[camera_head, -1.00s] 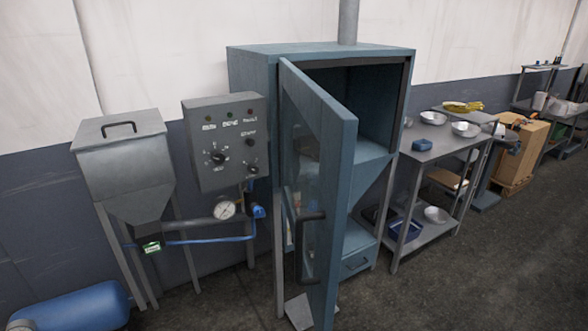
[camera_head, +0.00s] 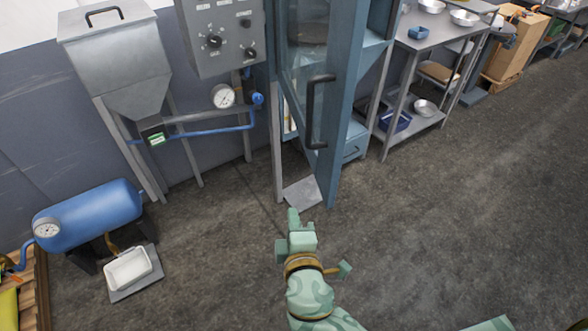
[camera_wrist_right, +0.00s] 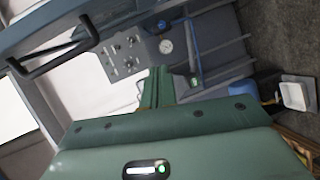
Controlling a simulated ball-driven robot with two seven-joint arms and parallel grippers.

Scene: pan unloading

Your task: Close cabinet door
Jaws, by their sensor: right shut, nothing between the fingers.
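The blue cabinet (camera_head: 376,60) stands against the wall, with its top out of the head view. Its glazed door (camera_head: 343,110) stands open, swung out toward me. A dark bar handle (camera_head: 315,112) is on the door's outer face; it also shows at upper left in the wrist view (camera_wrist_right: 55,55). My right gripper (camera_head: 293,218) is shut and empty, low in front of the door and below the handle, apart from both. Its fingers (camera_wrist_right: 160,85) show together in the wrist view. My left gripper is not in view.
A grey hopper (camera_head: 118,65), control box (camera_head: 218,35) and gauge (camera_head: 223,96) stand left of the cabinet. A steel table (camera_head: 425,45) with bowls is on the right. A blue tank (camera_head: 90,215) and white tray (camera_head: 128,268) lie lower left. Floor at right is clear.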

